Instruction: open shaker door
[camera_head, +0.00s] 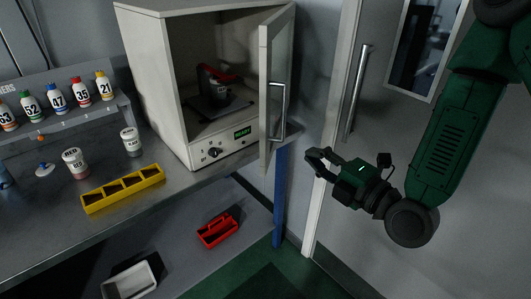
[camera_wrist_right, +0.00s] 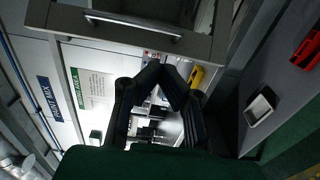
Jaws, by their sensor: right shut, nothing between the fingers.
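The shaker (camera_head: 160,80) is a white box on the bench with its front open. Its door (camera_head: 283,70) stands swung out to the right, with a vertical metal handle (camera_head: 279,112). Inside are a dark platform and a red clamp around a small container (camera_head: 219,92). My right gripper (camera_head: 310,160) is right of and below the door handle, apart from it, shut and empty. In the right wrist view the door's handle (camera_wrist_right: 135,25) crosses the top, beyond the closed fingers (camera_wrist_right: 168,72). My left gripper is not in view.
A yellow rack (camera_head: 124,188), white jars (camera_head: 75,162) and a shelf of bottles (camera_head: 57,100) stand on the bench left of the shaker. A red caddy (camera_head: 217,231) and a white bin (camera_head: 131,279) are lower down. A room door with a long handle (camera_head: 356,92) is behind my right arm.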

